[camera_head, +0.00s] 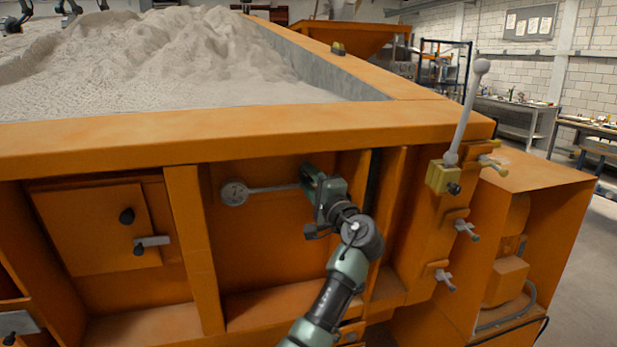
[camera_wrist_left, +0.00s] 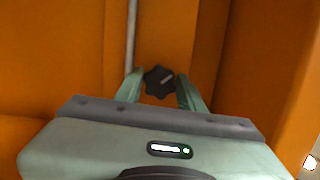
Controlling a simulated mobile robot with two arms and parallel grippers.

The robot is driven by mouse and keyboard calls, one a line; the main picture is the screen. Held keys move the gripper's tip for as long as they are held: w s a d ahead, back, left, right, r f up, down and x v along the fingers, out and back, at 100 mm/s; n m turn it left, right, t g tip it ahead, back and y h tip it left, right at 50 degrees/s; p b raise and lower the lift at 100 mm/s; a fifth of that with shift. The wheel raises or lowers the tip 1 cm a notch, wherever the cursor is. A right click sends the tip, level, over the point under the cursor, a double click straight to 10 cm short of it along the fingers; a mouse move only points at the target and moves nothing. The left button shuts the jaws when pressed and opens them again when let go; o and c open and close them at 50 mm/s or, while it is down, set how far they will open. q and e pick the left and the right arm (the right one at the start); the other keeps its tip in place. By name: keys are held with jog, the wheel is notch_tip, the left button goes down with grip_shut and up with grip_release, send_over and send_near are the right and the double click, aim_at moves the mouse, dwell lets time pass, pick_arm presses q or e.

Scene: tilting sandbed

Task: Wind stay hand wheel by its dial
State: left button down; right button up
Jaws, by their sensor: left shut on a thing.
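My left gripper (camera_head: 312,182) is at the orange front panel, below the sandbed's rim. In the left wrist view, its green fingers (camera_wrist_left: 160,92) are on either side of a dark lobed hand wheel (camera_wrist_left: 158,80), shut on it. In the head view the gripper hides the wheel. A grey rod (camera_head: 272,188) runs from the gripper leftward to a round pale dial (camera_head: 234,193) on the panel. The dial's marks are too small to read. The rod also shows in the left wrist view (camera_wrist_left: 131,35), running up from near the wheel. My right gripper is not in view.
The orange sandbed (camera_head: 200,128) holds pale sand (camera_head: 170,55). An upright rib (camera_head: 194,250) and a hatch with dark knobs (camera_head: 95,228) are left of the dial. A ball-topped lever (camera_head: 467,112) and small handles (camera_head: 466,229) stick out at the right.

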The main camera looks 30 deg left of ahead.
pick_arm(q)
jog(key=m+t+p, duration=0.1)
jog(key=m, duration=0.5)
jog(key=shift+f+p, duration=0.1)
jog(key=shift+p, duration=0.3)
dwell(0.3)
jog(key=c, duration=0.9)
grip_release()
jog(key=shift+d, duration=0.1)
jog(key=b+v, duration=0.3)
jog(key=v, duration=0.4)
jog(key=shift+s+d+f, duration=0.15)
jog(key=shift+d+f, duration=0.1)
jog(key=shift+d, duration=0.05)
